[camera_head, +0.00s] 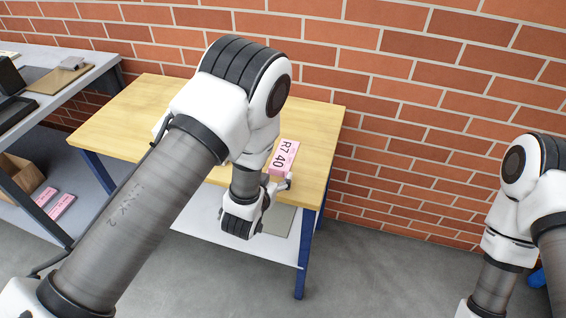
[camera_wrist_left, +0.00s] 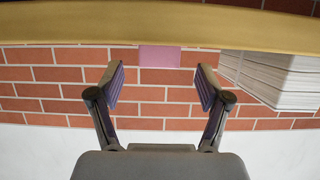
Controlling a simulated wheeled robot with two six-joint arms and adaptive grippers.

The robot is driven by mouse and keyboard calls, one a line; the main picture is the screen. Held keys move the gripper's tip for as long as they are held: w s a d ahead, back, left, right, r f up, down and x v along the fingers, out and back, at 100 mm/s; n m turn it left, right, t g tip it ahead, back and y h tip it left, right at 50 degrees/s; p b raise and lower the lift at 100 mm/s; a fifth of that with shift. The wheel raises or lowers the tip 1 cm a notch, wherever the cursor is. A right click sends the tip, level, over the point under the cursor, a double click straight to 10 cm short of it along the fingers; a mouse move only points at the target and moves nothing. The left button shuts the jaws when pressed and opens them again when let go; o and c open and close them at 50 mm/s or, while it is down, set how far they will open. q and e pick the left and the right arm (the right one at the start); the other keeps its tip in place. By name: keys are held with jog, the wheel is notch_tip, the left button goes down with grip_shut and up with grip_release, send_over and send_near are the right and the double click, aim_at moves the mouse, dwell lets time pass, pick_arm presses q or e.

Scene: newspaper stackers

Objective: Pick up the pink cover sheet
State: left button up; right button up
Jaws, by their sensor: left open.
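The pink cover sheet (camera_head: 283,157), printed "R7 40", lies at the front right edge of the wooden table. In the left wrist view, part of the pink sheet (camera_wrist_left: 160,56) shows at the table edge, centred between the fingers and beyond their tips. My left gripper (camera_head: 279,184) is at the table's front edge, close to the sheet's near end. In the left wrist view my left gripper (camera_wrist_left: 160,86) is open, with nothing between its fingers. Whether a finger touches the sheet cannot be told. My right gripper is outside the view; only its arm shows at the right.
The wooden table (camera_head: 120,118) has a mostly bare top and a white lower shelf (camera_head: 200,222). A brick wall (camera_head: 420,110) stands behind it. A grey bench (camera_head: 85,75) is at the left, with pink bundles (camera_head: 62,205) below. A white paper stack (camera_wrist_left: 275,78) shows in the wrist view.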

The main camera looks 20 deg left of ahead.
pick_arm(q)
jog(key=shift+x, duration=0.95)
jog(key=shift+w+d+f, duration=0.1)
jog(key=shift+w+f, duration=0.1)
jog(key=shift+w, duration=0.1)
jog(key=shift+s, duration=0.15)
jog(key=c, duration=1)
jog(key=shift+r, duration=0.1)
